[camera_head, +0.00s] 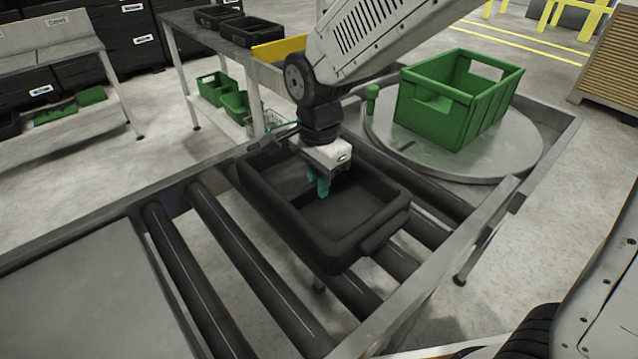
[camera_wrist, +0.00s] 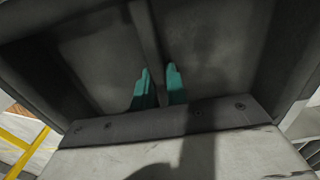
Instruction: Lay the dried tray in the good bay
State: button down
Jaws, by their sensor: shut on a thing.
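A black tray (camera_head: 283,232) with a middle divider is over the roller conveyor (camera_head: 205,262). I cannot tell whether it rests on the rollers or hangs just above them. My gripper (camera_head: 319,187) reaches down into it and is shut on its divider. In the wrist view, the teal fingertips (camera_wrist: 159,86) stand on either side of the divider, with the tray's dark inner floor around them. The tray is empty apart from my fingers. No bay clearly marked as good can be made out.
A green crate (camera_head: 437,112) and a green peg (camera_head: 371,97) stand on a round turntable (camera_head: 470,160) behind right. A grey plate (camera_head: 85,300) lies front left. A back table holds black trays (camera_head: 250,30). A labelled shelf (camera_head: 50,55) stands far left.

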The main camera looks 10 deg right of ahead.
aim_at(335, 246)
notch_tip(335, 246, up, 4)
jog(key=shift+f, duration=0.15)
jog(key=s, duration=1)
jog(key=s+r, duration=0.1)
jog(key=s, duration=0.4)
jog(key=shift+d, duration=0.2)
jog(key=shift+s, duration=0.5)
jog(key=shift+d, duration=0.1)
